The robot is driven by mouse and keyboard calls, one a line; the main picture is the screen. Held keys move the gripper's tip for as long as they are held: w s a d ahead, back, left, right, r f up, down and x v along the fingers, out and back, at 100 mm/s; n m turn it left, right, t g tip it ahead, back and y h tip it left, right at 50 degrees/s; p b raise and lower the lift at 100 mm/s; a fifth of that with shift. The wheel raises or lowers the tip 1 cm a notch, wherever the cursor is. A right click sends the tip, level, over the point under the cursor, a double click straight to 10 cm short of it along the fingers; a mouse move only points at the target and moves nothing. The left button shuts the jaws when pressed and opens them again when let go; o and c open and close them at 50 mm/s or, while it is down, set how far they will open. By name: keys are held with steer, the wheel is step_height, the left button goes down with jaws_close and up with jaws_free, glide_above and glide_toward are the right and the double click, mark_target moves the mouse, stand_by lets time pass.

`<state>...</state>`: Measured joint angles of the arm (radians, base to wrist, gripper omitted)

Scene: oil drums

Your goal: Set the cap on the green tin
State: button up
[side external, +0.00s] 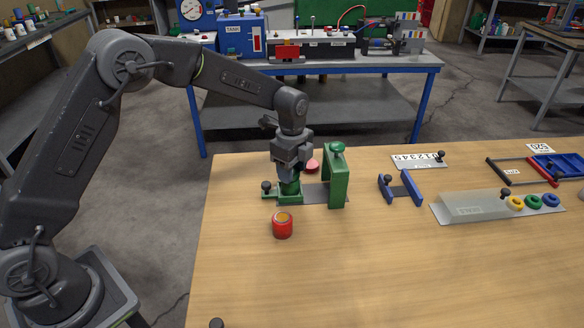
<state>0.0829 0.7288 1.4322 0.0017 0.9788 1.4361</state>
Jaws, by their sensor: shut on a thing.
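My gripper (291,175) points straight down and is shut on a green cylinder, which looks like the green tin (290,188). The fingers cover its upper part, so its top is hidden. It is at the left end of a grey plate (318,193), beside a small green block with a black knob (266,186). I cannot tell whether it rests on the plate. A round red piece (312,166), perhaps a cap, lies just behind and right of my gripper, partly hidden.
A green upright frame with a knob (338,180) stands close right of my gripper. A blue bracket (401,188) and a grey holder with coloured rings (470,208) are farther right. The table's front middle is clear.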

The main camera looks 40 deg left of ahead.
steer(key=o, duration=1)
steer(key=shift+c, duration=0.2)
steer(key=shift+o, duration=0.4)
steer(key=o, duration=0.4)
steer(key=shift+c, duration=0.2)
steer(key=shift+r, duration=1.8)
